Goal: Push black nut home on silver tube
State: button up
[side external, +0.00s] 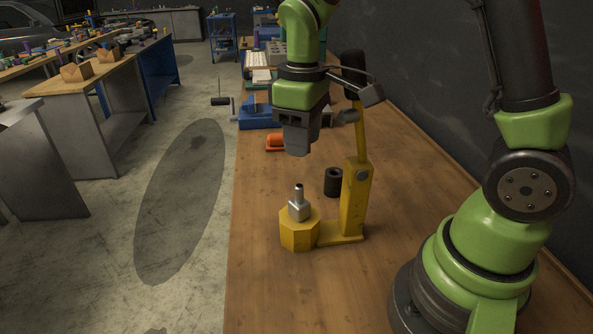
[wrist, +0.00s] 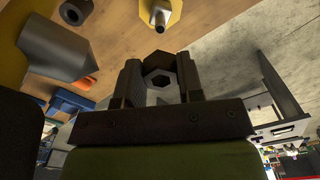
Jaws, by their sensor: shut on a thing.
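The silver tube (side external: 298,193) stands upright on its wider silver foot, on the yellow octagonal base (side external: 299,235). It also shows at the top of the wrist view (wrist: 161,17). My gripper (side external: 297,150) points down above the tube, with a clear gap between them. In the wrist view, my gripper (wrist: 160,85) is shut on the black nut (wrist: 158,62), a dark six-sided ring held between the two fingers with its hole showing. In the side view the nut cannot be made out at the fingertips.
A yellow stand (side external: 355,200) with a lever and black handle (side external: 353,60) rises right of the base, close to my gripper. A black hollow cylinder (side external: 333,182) stands behind it. An orange item (side external: 275,141) and blue tool (side external: 258,117) lie farther back. The bench front is clear.

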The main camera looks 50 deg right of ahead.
aim_at(302, 186)
dwell(0.3)
jog(key=shift+f, duration=2.75)
jog(key=shift+f, duration=0.25)
jog(key=shift+f, duration=2.25)
jog(key=o, duration=1)
jog(key=shift+r, duration=0.1)
notch_tip(302, 186, up, 10)
jog(key=shift+f, duration=0.1)
